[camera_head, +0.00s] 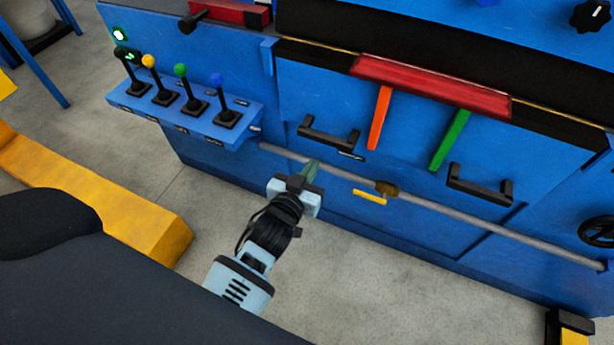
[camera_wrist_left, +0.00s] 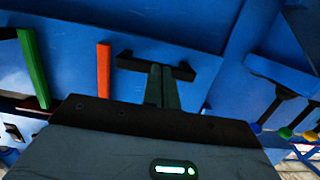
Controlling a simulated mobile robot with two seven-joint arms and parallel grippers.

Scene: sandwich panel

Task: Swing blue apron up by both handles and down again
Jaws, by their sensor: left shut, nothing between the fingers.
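The blue apron (camera_head: 412,118) is a broad panel on the front of the blue machine, with two black handles. The left handle (camera_head: 328,136) and the right handle (camera_head: 480,188) sit near its lower edge. My left gripper (camera_head: 311,170) is shut and empty, just below the left handle's left end in the head view. In the left wrist view, the shut fingers (camera_wrist_left: 162,86) overlap the middle of the left handle (camera_wrist_left: 132,62); I cannot tell whether they touch it. My right gripper is not in view.
An orange bar (camera_head: 379,118) and a green bar (camera_head: 450,139) lie between the handles. A grey pipe (camera_head: 450,207) runs along the front below them. A lever box (camera_head: 185,112) juts out at left. Grey floor (camera_head: 350,270) is open below.

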